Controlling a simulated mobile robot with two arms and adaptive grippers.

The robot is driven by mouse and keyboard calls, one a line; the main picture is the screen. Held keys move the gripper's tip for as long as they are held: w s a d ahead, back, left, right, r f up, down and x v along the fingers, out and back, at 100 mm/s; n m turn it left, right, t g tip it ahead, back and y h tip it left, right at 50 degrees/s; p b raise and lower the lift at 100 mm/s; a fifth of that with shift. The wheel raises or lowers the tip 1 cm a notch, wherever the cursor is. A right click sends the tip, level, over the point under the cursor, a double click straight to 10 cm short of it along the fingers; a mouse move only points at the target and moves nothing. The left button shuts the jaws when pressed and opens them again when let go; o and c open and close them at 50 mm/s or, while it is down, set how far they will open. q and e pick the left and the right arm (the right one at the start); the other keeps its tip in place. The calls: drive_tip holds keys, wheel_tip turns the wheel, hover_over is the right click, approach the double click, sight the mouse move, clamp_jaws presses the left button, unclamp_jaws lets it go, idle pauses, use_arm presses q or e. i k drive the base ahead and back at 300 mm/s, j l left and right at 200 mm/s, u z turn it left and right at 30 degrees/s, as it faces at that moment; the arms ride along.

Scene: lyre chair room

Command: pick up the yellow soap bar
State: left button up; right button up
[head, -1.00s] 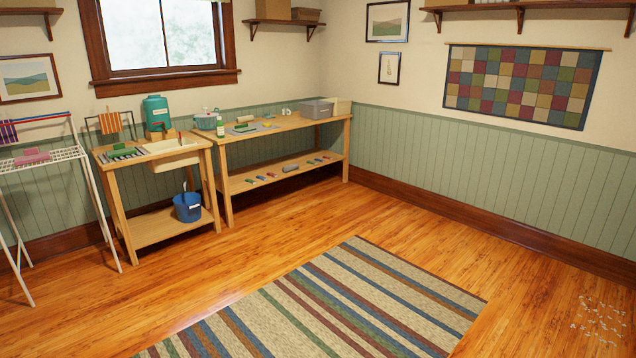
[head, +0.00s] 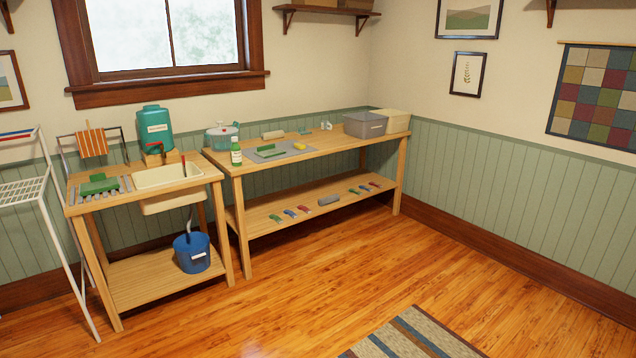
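A small yellow bar (head: 300,146), which looks like the soap bar, lies on the long wooden table (head: 345,143). It is at the right edge of a grey mat (head: 284,149), some way off across the room. A green block-like item (head: 270,151) lies on the mat to its left. Neither of my grippers shows in the head view.
A sink stand (head: 112,202) with a white basin (head: 160,178) and a blue bucket (head: 191,252) stands left of the table. A white drying rack (head: 50,220) is at far left. A grey bin (head: 365,124) sits at the table's right end. The wood floor before the table is clear; a striped rug (head: 415,335) lies nearer.

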sight(299, 146)
drive_tip(key=i, duration=0.9)
drive_tip(key=i+u, duration=0.1)
drive_tip(key=i, duration=0.75)
drive_tip(key=i+l, duration=0.2)
drive_tip(key=i, duration=0.7)
drive_tip(key=i+l+u, duration=0.2)
drive_tip(key=i, duration=0.35)
drive_tip(key=i+l+u, duration=0.2)
drive_tip(key=i, duration=0.35)
drive_tip(key=i+l+u, duration=0.2)
drive_tip(key=i, duration=0.3)
drive_tip(key=i+l+u, duration=0.2)
drive_tip(key=i+l, duration=0.15)
drive_tip(key=i, duration=0.15)
